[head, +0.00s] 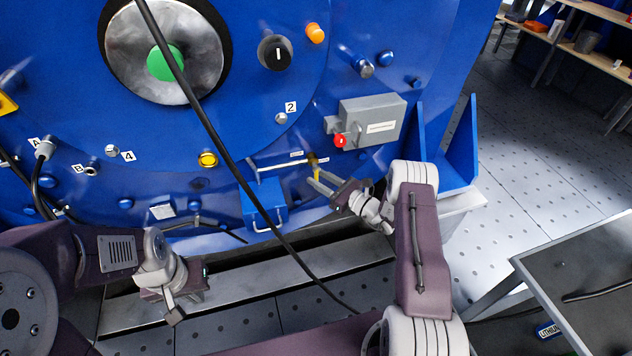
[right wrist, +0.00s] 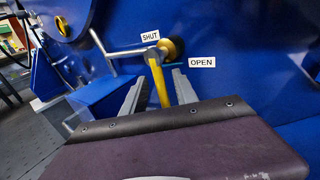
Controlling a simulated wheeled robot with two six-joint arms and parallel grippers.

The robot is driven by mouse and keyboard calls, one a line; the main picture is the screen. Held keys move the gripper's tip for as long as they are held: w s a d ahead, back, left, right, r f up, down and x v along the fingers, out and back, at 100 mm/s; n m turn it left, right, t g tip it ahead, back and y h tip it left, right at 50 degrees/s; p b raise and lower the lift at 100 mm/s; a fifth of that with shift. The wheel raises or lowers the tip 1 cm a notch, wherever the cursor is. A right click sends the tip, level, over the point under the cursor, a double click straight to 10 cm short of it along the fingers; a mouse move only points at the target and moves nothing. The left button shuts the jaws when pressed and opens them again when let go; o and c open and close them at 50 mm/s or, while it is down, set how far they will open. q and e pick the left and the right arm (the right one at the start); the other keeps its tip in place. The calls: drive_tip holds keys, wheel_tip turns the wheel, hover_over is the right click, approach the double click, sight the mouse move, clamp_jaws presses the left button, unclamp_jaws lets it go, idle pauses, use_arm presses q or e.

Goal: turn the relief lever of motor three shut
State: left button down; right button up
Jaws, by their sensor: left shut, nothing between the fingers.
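The relief lever (head: 317,173) is a yellow handle hanging down from a small valve on the blue motor housing; it also shows in the right wrist view (right wrist: 159,84). A SHUT label (right wrist: 150,36) is at upper left of the valve, and an OPEN label (right wrist: 202,62) is to its right. My right gripper (head: 318,187) is open at the lever. In the right wrist view its fingers (right wrist: 154,92) stand on either side of the yellow handle, with gaps visible. My left gripper (head: 174,308) is shut and empty, low at the left, away from the lever.
A grey box with a red knob (head: 372,122) is above the valve. A blue box with a handle (head: 262,206) is left of it. A black cable (head: 215,130) hangs across the motor front. A dark table (head: 585,255) stands at right.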

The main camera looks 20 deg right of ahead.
drive_tip(key=shift+x, duration=0.8)
clamp_jaws()
idle(0.8)
